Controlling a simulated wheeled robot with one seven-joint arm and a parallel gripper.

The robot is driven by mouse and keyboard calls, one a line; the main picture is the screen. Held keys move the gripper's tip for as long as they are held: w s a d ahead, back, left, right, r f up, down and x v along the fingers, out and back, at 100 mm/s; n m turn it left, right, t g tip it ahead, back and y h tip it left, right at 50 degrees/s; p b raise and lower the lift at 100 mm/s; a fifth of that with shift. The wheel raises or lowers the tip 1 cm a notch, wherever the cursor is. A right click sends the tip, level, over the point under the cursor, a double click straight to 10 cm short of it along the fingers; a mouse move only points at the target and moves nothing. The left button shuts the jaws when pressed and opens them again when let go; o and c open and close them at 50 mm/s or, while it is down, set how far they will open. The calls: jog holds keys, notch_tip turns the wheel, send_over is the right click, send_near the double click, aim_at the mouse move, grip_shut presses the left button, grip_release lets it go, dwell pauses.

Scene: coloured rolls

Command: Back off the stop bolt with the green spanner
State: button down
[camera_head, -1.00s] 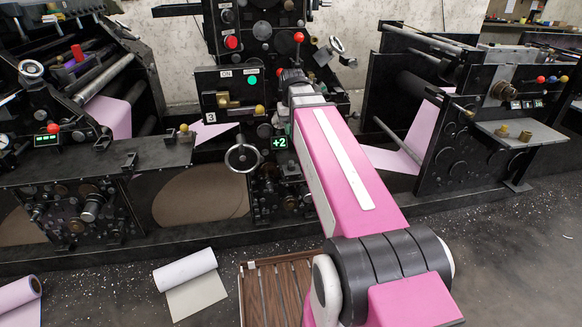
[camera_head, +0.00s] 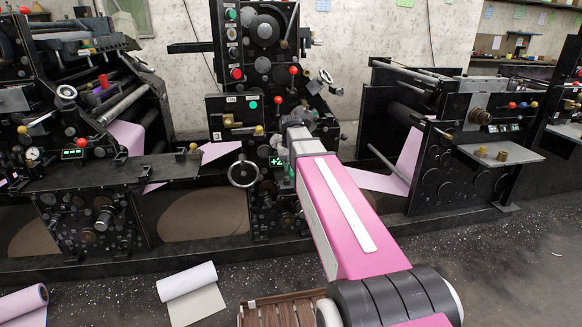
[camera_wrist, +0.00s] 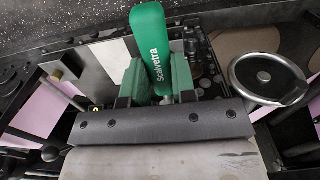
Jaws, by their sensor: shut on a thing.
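The green spanner (camera_wrist: 150,42) shows in the wrist view as a thick green handle with white lettering, pointing up the picture. My gripper (camera_wrist: 157,76) is shut on it, with a green finger pad on each side of the handle. The spanner's jaw end is hidden. In the head view my arm reaches to the middle press unit (camera_head: 262,60) and hides the gripper and most of the spanner. I cannot make out the stop bolt in either view.
A handwheel (camera_wrist: 268,77) is right of the spanner in the wrist view; it also shows in the head view (camera_head: 243,173). Levers with red knobs stand close to my arm. A white roll (camera_head: 187,281) and a slatted wooden pallet (camera_head: 280,311) lie on the floor.

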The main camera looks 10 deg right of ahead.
jog(key=shift+f, duration=0.2)
jog(key=shift+f, duration=2.75)
jog(key=shift+f, duration=1.3)
dwell(2.2)
jog(key=w+d+n, duration=0.1)
jog(key=d+n, duration=0.1)
jog(key=n, duration=0.1)
jog(key=w+d+n, duration=0.2)
jog(key=d+n, duration=0.1)
jog(key=n, duration=0.1)
jog(key=w+d+n, duration=0.1)
jog(key=d+n, duration=0.1)
jog(key=n, duration=0.2)
jog(key=shift+w+d, duration=0.2)
jog(key=shift+w, duration=0.1)
jog(key=w+n, duration=0.1)
jog(key=n, duration=0.1)
jog(key=w+d+n, duration=0.1)
jog(key=w+n, duration=0.1)
jog(key=n, duration=0.1)
jog(key=shift+w, duration=0.2)
jog(key=shift+w+d+n, duration=0.15)
jog(key=shift+w+n, duration=0.4)
jog(key=shift+n, duration=0.45)
